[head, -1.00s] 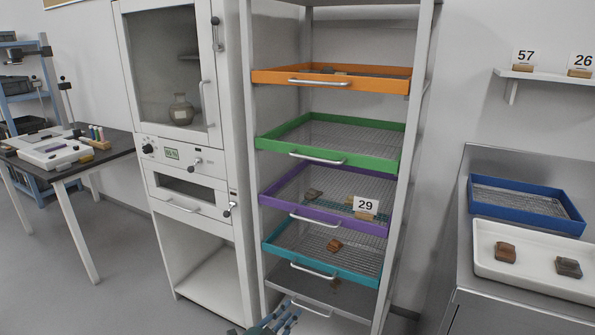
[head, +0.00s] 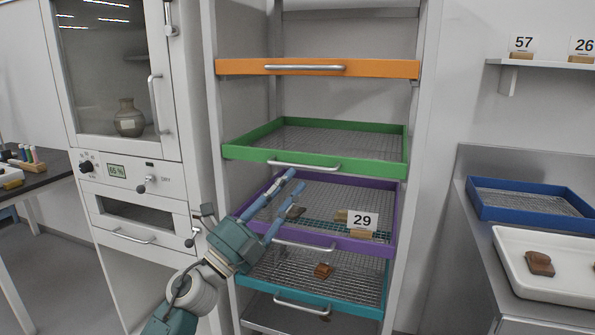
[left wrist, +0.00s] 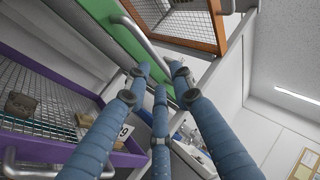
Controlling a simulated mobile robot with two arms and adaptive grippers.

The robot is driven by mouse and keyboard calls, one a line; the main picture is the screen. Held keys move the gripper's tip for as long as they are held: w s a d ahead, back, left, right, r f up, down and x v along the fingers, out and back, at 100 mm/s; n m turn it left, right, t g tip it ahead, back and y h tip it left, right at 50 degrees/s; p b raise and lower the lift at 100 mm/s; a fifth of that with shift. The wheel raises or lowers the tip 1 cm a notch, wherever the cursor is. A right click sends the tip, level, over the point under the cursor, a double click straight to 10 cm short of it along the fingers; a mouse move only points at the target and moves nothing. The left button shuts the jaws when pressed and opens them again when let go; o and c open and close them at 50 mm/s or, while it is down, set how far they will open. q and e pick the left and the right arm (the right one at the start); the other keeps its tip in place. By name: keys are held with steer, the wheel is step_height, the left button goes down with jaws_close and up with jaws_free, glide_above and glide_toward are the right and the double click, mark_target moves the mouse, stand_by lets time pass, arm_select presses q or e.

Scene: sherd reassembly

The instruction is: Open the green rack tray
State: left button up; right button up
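The green rack tray (head: 225,152) sits in the tall grey rack, below the orange tray and above the purple one. It has a mesh floor and a silver bar handle (head: 303,165) on its front. My left gripper (head: 296,180) is just below the handle in the head view, fingers pointing up and right. In the left wrist view the handle (left wrist: 146,42) passes just beyond the fingertips (left wrist: 160,72), beside the green front (left wrist: 112,35). The fingers are spread with nothing between them; contact with the handle cannot be told. My right gripper is out of view.
The orange tray (head: 230,67) is above; the purple tray (head: 385,240) with sherds and a 29 card (head: 362,221), and the teal tray (head: 350,305), are below. A cabinet (head: 120,175) stands left. A bench with a blue tray (head: 500,212) and white tray (head: 530,287) is right.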

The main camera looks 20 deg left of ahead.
arm_select(q)
steer(key=x, duration=0.4)
steer(key=shift+a, duration=0.1)
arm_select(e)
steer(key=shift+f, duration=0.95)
arm_select(q)
jaws_close()
steer(key=shift+f, duration=0.15)
